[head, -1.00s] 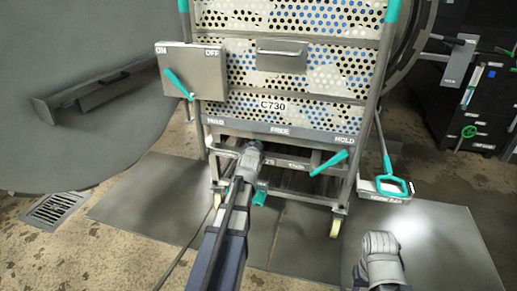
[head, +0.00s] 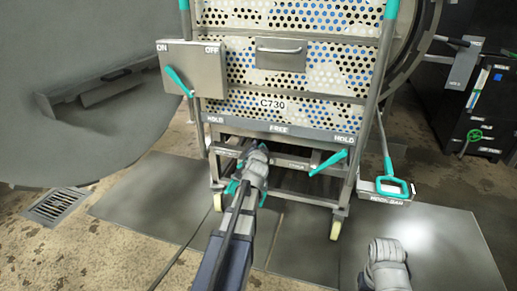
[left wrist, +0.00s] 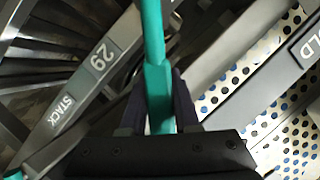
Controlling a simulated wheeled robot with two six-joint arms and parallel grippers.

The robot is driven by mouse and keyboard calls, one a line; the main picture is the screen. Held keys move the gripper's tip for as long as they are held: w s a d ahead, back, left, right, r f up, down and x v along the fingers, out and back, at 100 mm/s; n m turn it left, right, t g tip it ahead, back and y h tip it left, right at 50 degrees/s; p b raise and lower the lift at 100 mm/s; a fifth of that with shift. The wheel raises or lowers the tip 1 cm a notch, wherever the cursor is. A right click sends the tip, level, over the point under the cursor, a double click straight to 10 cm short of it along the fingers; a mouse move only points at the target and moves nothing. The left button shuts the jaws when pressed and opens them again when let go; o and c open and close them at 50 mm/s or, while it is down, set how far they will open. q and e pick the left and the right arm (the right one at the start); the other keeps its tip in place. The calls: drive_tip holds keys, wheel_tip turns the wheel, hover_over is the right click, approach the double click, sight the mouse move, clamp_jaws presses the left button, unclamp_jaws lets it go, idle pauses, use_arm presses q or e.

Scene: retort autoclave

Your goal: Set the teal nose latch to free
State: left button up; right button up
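The teal nose latch shows in the left wrist view (left wrist: 160,95) as a teal bar between my left gripper's two dark fingers, which lie close along both its sides. In the head view my left gripper (head: 254,163) is at the cart's low front bar, below the FREE mark, and hides most of the latch; teal shows at its left (head: 232,187). A second teal handle (head: 328,162) tilts up toward the right HOLD mark. The label strip (head: 279,129) reads HOLD, FREE, HOLD. My right gripper (head: 386,262) is low at the right, fingers not clear.
The perforated cart (head: 284,104) stands on wheels over grey floor plates. A box with a teal ON/OFF lever (head: 178,80) is at its left. A teal-handled tool (head: 393,187) stands at its right. A floor drain (head: 58,204) lies at the left.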

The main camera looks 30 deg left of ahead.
use_arm(q)
drive_tip(key=o, duration=0.5)
drive_tip(key=shift+c, duration=0.2)
drive_tip(key=shift+s+d, duration=0.1)
drive_tip(key=p+v, duration=0.2)
drive_tip(key=v, duration=0.5)
drive_tip(key=shift+s+d, duration=0.2)
drive_tip(key=shift+s, duration=0.05)
